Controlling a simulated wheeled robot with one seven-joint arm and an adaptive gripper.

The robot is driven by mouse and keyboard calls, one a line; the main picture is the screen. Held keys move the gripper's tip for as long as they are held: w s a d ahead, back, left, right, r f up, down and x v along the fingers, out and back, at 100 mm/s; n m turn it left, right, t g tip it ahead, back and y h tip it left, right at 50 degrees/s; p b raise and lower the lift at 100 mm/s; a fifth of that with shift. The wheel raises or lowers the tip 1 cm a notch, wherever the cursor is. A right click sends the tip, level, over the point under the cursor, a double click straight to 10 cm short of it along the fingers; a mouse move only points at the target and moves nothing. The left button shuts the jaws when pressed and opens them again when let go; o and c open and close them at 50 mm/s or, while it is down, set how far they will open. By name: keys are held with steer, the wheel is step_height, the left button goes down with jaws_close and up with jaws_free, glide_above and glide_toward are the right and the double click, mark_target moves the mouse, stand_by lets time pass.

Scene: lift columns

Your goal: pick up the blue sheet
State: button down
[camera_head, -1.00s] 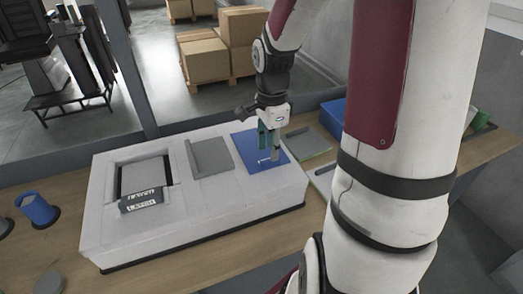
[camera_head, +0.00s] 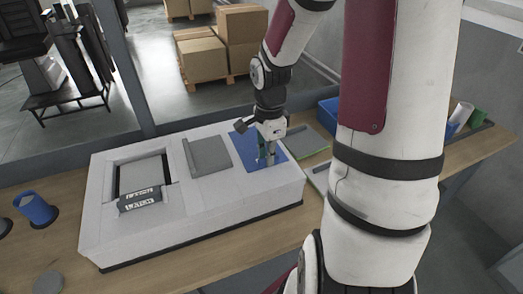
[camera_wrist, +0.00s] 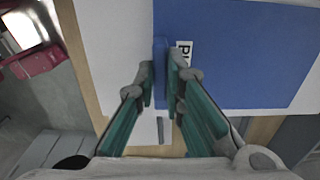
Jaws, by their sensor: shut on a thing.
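The blue sheet (camera_head: 243,146) lies on the right part of the white block in the head view. In the wrist view the blue sheet (camera_wrist: 250,55) fills the upper right, with a raised blue edge strip and a white label partly hidden by a finger. My gripper (camera_head: 267,160) is down at the sheet. In the wrist view my gripper (camera_wrist: 162,80) has its green and grey fingers on either side of the raised strip, shut on it. The sheet still appears flat on the block; I cannot tell any gap beneath it.
The white block (camera_head: 200,210) also carries a grey sheet (camera_head: 208,156) and a recess with a dark latch bar (camera_head: 139,199). A blue mug (camera_head: 36,208) stands at left. A blue bin (camera_head: 328,115) and grey-green sheets (camera_head: 308,142) are to the right.

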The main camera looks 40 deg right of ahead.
steer(key=shift+r, duration=0.1)
steer(key=shift+r, duration=0.65)
step_height(320, 180, up, 2)
steer(key=shift+s+r, duration=0.15)
steer(key=s+a+r+p, duration=0.1)
steer(key=s+p, duration=0.6)
steer(key=s, duration=0.8)
steer(key=shift+s+a+r, duration=0.15)
steer(key=shift+s+a, duration=0.1)
steer(key=shift+a, duration=0.5)
steer(key=shift+s+p, duration=0.1)
steer(key=shift+p, duration=0.2)
